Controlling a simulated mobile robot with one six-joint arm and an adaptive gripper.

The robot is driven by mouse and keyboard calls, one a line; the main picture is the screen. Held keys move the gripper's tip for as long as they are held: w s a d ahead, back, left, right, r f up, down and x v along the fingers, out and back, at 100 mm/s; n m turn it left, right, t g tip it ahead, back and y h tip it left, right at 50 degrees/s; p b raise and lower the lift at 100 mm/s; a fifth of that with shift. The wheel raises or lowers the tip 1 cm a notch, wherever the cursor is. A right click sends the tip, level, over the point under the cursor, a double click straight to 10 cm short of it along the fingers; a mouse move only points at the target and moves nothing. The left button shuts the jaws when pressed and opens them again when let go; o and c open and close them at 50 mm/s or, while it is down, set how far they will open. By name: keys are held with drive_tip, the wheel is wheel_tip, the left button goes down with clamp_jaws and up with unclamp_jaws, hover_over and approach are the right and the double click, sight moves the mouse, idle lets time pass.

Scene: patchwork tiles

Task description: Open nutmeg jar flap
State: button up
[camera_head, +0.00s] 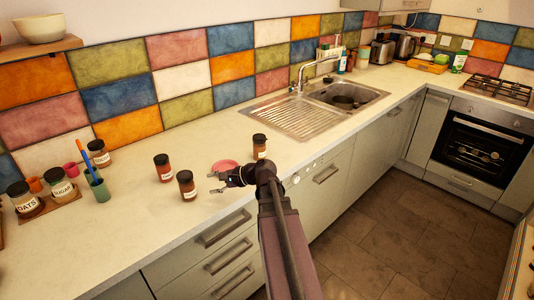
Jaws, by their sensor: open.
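Several small spice jars with dark lids and reddish-brown contents stand upright on the counter (130,220). One jar (187,187) is nearest my gripper, another jar (163,168) stands behind and left of it, a third jar (259,147) stands near the sink, and one more jar (99,153) stands by the wall. Their labels are too small to read, so I cannot tell which is nutmeg. The lids look shut. My gripper (215,182) is open and empty above the counter's front, pointing left, just right of the nearest jar and apart from it.
A pink dish (223,166) lies just behind my gripper. Larger jars labelled OATS (25,200) and SUGAR (60,186) and a green cup (97,186) with a blue-handled tool stand at left. The sink (295,118) is right. The left front counter is clear.

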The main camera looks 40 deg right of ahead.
sight(260, 137)
drive_tip(key=d+m+t+b, duration=0.2)
drive_tip(key=d, duration=0.2)
drive_tip(key=d+f+m+t+b, duration=0.1)
drive_tip(key=d+m+t+b, duration=0.1)
drive_tip(key=d, duration=0.3)
drive_tip(key=d+m+t+h+b, duration=0.1)
drive_tip(key=d+m+t+b, duration=0.1)
drive_tip(key=d+m+b, duration=0.1)
drive_tip(key=shift+s+d+f+m+b, duration=0.15)
drive_tip(key=shift+d+f+m+b, duration=0.05)
drive_tip(key=shift+d, duration=0.25)
drive_tip(key=shift+s+d+f+m+b, duration=0.15)
drive_tip(key=shift+d+f+m+b, duration=0.05)
drive_tip(key=shift+d, duration=0.2)
drive_tip(key=s+d+m+t+h+b, duration=0.2)
drive_tip(key=s+d+m+t+b, duration=0.1)
drive_tip(key=d, duration=0.4)
drive_tip(key=s+d+m+t+h+b, duration=0.2)
drive_tip(key=s+d+m+t+b, duration=0.1)
drive_tip(key=d+m, duration=0.3)
drive_tip(key=shift+s+d+h+b, duration=0.25)
drive_tip(key=shift+d+b, duration=0.25)
drive_tip(key=shift+d, duration=0.6)
drive_tip(key=shift+w, duration=0.15)
drive_tip(key=p+x, duration=0.5)
drive_tip(key=x, duration=0.8)
drive_tip(key=shift+w+r, duration=0.2)
drive_tip(key=shift+w, duration=0.1)
clamp_jaws()
